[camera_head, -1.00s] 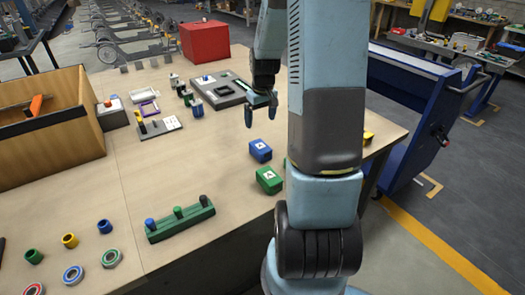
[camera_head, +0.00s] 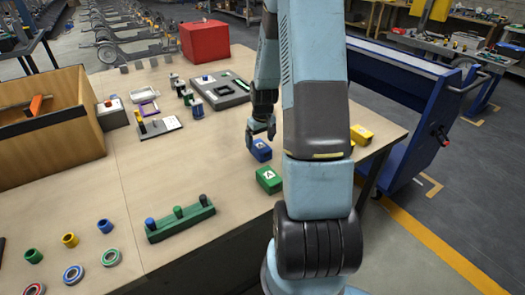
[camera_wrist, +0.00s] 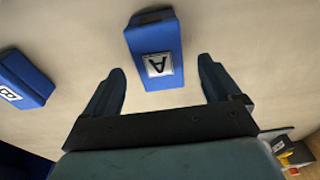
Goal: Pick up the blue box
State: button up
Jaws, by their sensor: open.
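A blue box (camera_head: 260,151) with a white label lies on the table. In the head view my gripper (camera_head: 261,130) is just above and behind it, pointing down. In the wrist view a blue box (camera_wrist: 155,50) marked "A" lies ahead, its near end between the two spread fingertips (camera_wrist: 162,70), with bare gaps on both sides. My gripper is open and empty. The wrist view also shows a second blue box (camera_wrist: 25,80) with another label at the left. I cannot pick this second one out in the head view; my arm hides part of the table.
A green box (camera_head: 269,180) lies in front of the blue box, close to my arm. A yellow box (camera_head: 361,134) is at the right table edge. A green peg holder (camera_head: 180,223) stands front left. A grey tray (camera_head: 225,94) lies behind. The table's middle is clear.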

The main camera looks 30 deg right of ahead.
aim_at(260, 146)
jog(key=shift+w+f, duration=0.1)
jog(key=shift+f, duration=1.7)
jog(key=shift+f, duration=0.25)
jog(key=shift+c, duration=0.4)
grip_shut()
